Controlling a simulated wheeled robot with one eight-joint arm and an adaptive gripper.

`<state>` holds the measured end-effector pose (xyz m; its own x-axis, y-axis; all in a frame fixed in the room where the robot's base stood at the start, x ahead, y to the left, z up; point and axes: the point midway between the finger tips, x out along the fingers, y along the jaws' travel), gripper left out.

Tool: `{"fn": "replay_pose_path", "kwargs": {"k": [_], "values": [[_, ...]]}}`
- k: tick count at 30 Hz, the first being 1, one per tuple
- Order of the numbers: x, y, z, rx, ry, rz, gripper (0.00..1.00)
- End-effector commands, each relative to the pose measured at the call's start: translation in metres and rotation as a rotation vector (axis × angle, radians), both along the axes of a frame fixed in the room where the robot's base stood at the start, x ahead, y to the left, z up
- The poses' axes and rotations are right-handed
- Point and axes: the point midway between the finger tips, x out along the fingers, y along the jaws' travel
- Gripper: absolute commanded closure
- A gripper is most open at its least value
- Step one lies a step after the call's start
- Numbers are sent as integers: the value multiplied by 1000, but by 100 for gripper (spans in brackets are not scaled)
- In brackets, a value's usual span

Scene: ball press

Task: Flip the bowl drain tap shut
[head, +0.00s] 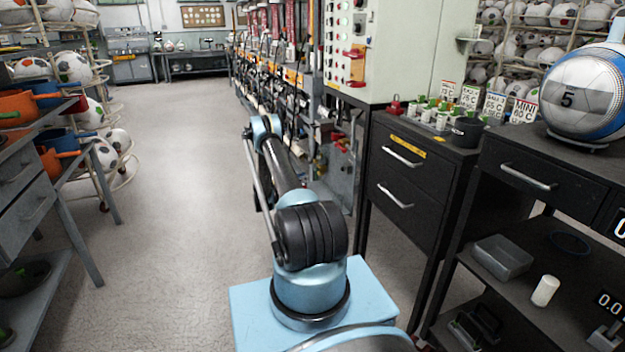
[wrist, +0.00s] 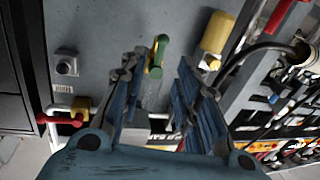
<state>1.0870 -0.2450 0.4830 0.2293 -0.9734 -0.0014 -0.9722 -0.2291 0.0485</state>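My gripper (wrist: 160,66) is open in the wrist view, its two blue fingers spread with a gap between them. A green and yellow lever (wrist: 157,56) shows in that gap, against a grey panel (wrist: 108,28). The fingers stand either side of it in the picture; I cannot tell whether they touch it. A red-handled lever (wrist: 58,119) is at the lower left. No label shows which of these is the bowl drain tap. In the head view my arm reaches forward towards the press line, and its gripper is not clearly visible.
A yellow cylinder (wrist: 217,33) and a dark hose (wrist: 255,55) are right of the fingers. A metal knob (wrist: 66,66) is at left. In the head view, a black drawer cabinet (head: 412,175) stands right of my arm; the floor (head: 180,180) at left is clear.

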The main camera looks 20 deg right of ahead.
Motion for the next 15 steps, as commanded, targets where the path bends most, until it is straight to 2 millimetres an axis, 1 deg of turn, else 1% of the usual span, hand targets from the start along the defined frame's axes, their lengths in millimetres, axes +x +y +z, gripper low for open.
{"fn": "replay_pose_path", "kwargs": {"k": [1,3,9,15], "values": [[1,-10,0,0,0,-2,70],[4,-22,0,0,0,-2,70],[11,-48,0,1,0,-1,70],[14,-61,0,1,0,1,70]]}}
